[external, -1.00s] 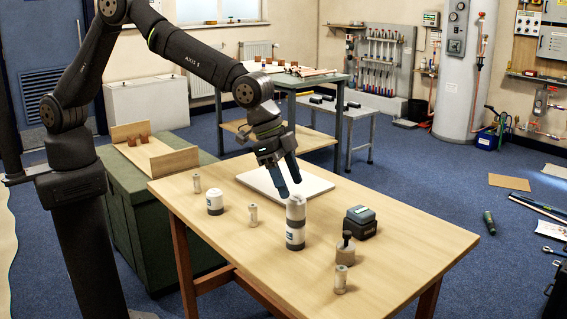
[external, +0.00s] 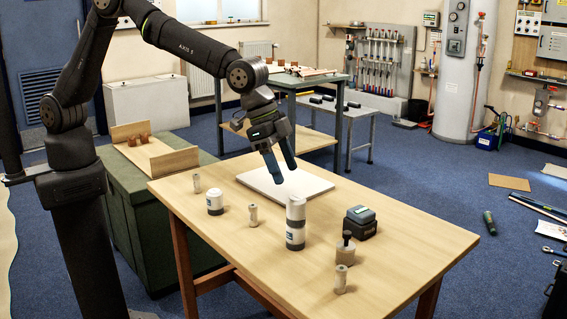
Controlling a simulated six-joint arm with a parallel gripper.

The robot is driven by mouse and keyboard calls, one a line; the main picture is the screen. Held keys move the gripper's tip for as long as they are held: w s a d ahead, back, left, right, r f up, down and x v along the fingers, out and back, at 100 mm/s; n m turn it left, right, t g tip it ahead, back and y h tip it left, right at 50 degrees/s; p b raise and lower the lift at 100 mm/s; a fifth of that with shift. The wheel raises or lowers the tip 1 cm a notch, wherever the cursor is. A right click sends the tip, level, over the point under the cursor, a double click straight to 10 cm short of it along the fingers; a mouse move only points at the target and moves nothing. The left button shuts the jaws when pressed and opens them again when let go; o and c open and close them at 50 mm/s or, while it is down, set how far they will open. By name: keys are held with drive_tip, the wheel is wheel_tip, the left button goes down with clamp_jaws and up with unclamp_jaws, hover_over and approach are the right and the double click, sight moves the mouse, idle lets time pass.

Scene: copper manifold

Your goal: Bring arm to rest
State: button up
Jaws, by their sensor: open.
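My gripper (external: 285,175) hangs over the wooden table, open and empty, its blue-tipped fingers pointing down. It is above the white board (external: 308,188), apart from the objects below. Just in front of it stands a grey and white cylinder stack (external: 296,223), upright on the table. My arm reaches in from the left.
On the table (external: 400,250) stand a white canister (external: 215,201), small pale cylinders (external: 253,216), a dark box (external: 361,222) and a dark-topped beige object (external: 346,248). A green cabinet (external: 140,230) with a wooden tray (external: 172,163) is to the left. A workbench (external: 305,80) stands behind.

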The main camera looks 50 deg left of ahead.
sight(299, 198)
drive_tip(key=x, duration=1)
drive_tip(key=shift+f, duration=0.3)
drive_tip(key=shift+r, duration=1.3)
